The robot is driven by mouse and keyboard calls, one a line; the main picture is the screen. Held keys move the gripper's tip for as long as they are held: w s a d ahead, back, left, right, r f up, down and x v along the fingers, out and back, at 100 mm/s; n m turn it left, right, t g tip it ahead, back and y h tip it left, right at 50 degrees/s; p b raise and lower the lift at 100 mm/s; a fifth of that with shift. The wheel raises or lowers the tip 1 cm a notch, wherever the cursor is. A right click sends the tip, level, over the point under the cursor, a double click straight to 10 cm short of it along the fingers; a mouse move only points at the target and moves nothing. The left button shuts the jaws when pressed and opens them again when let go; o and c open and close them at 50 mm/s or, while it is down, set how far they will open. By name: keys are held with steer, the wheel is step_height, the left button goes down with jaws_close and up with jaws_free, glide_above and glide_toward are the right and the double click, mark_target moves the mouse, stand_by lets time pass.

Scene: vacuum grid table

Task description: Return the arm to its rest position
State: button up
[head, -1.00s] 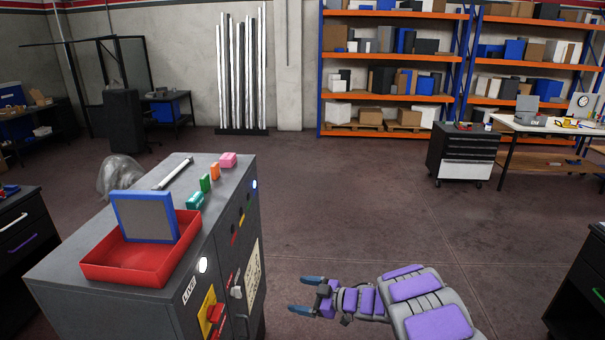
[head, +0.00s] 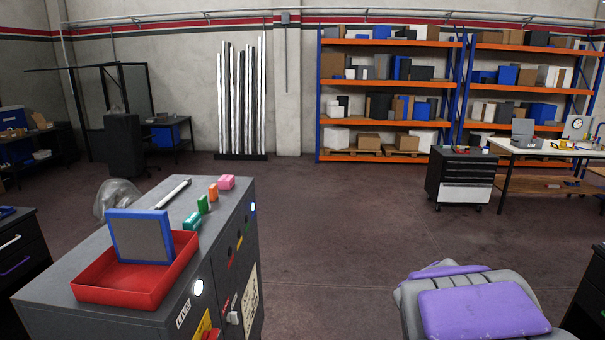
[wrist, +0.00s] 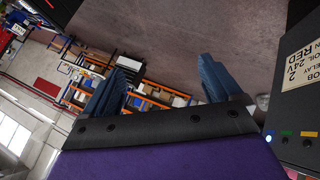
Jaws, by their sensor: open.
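My gripper (wrist: 160,88) shows in the wrist view with its two blue fingers spread apart and nothing between them. The grey cabinet's side (wrist: 300,85) is to its right in that view, apart from the fingers. In the head view only purple-padded links of my arm show at the lower right; the gripper itself is out of that view.
A grey cabinet (head: 60,285) stands at the left. On it are a red tray (head: 130,290) with a blue-framed panel (head: 143,240), a rod and several small coloured blocks. Open floor (head: 330,240) lies ahead. A tool cart (head: 465,180) and shelves (head: 390,85) stand farther back.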

steer(key=s+a+f+g+y, duration=0.1)
steer(key=s+a+g, duration=0.2)
steer(key=s, duration=0.8)
steer(key=s+a+f+m+g+y+b, duration=0.1)
steer(key=s+a+g+y, duration=0.1)
steer(key=s+a, duration=0.5)
steer(key=s+a+f+g+y, duration=0.2)
steer(key=s+a, duration=0.3)
steer(key=s, duration=1.2)
steer(key=shift+m+g, duration=0.4)
steer(key=shift+g, duration=0.5)
